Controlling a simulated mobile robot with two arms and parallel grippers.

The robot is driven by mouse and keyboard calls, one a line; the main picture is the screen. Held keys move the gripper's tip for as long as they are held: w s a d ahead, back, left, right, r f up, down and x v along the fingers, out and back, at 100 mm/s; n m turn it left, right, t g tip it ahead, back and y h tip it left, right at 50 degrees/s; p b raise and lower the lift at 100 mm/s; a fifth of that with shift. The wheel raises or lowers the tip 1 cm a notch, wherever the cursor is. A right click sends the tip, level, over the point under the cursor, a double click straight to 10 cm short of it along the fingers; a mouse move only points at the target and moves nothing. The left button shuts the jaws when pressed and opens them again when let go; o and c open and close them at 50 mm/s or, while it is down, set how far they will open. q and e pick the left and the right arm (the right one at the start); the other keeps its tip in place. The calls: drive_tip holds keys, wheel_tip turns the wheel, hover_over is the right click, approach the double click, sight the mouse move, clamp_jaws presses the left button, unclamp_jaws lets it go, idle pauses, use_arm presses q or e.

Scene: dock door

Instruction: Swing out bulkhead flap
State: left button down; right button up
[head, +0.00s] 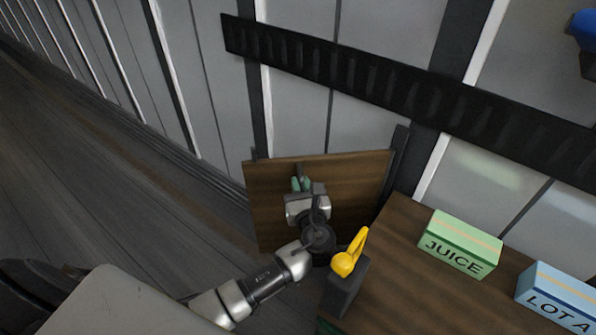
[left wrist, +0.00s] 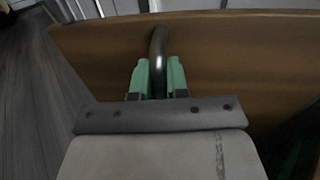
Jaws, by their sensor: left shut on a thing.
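The bulkhead flap (head: 352,178) is a brown wooden panel standing in front of the grey wall, with a dark post along its right edge. In the left wrist view the flap (left wrist: 225,55) fills most of the width and carries a dark curved bar handle (left wrist: 159,45). My left gripper (head: 301,184) is at the flap's face. In the left wrist view its green fingers (left wrist: 158,80) are shut on the handle, one on each side. How far the flap stands out is hard to tell. My right gripper is not in view.
A wooden counter (head: 395,270) stands right of the flap, bearing a green JUICE box (head: 460,244) and a blue LOT A box (head: 558,298). A yellow lever (head: 349,255) on a dark block (head: 344,288) is close to my left arm. The floor at left (head: 120,215) is clear.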

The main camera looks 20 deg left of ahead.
use_arm(q)
drive_tip(key=shift+s+d, duration=0.25)
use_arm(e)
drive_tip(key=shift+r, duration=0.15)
use_arm(q)
drive_tip(key=c, duration=1.1)
unclamp_jaws()
drive_tip(key=shift+c, duration=0.2)
